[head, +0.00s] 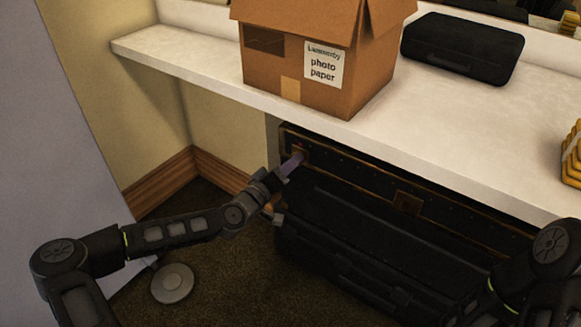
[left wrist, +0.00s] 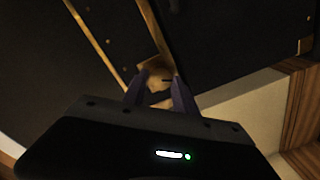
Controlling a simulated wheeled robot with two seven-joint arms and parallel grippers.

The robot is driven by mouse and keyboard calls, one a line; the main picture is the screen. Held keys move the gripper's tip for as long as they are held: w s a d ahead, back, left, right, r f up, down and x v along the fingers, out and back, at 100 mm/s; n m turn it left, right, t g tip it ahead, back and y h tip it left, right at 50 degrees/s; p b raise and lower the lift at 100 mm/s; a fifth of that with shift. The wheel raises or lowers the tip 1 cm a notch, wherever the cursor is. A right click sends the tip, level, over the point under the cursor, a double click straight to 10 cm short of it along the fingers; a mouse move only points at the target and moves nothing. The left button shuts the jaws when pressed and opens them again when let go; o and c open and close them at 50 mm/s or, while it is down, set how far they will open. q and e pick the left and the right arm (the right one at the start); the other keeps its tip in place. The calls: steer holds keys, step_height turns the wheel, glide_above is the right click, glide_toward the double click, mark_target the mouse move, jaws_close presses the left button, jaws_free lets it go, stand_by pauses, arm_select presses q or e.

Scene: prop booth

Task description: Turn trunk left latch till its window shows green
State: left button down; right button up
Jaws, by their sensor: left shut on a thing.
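The black trunk (head: 350,172) with brass edging stands under the counter. Its left latch (head: 303,154) is brass, at the trunk's upper left corner, with a small reddish spot near it in the head view. My left gripper (head: 291,165) reaches this corner. In the left wrist view, the purple fingers of the left gripper (left wrist: 159,90) are shut on the brass left latch (left wrist: 155,71). The fingers partly cover the latch, and I cannot read its window clearly. A brass plate (head: 407,201) sits mid-front on the trunk. My right arm shows at lower right; its gripper is out of view.
The pale counter (head: 440,155) overhangs the trunk. It carries a cardboard box (head: 290,60), a black case (head: 462,48) and a yellow stacked thing (head: 572,155). A long black shape (head: 350,235) lies before the trunk. A grey disc (head: 172,283) is on the carpet.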

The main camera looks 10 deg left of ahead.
arm_select(q)
steer(key=n+b, duration=0.1)
steer(key=n, duration=0.4)
steer(key=shift+h, duration=0.3)
stand_by(0.4)
steer(key=c, duration=1)
jaws_free()
steer(key=shift+s, duration=0.1)
steer(key=p+v, duration=0.1)
steer(key=v, duration=0.6)
steer(key=shift+s+a+p, duration=0.15)
steer(key=shift+s+p, duration=0.15)
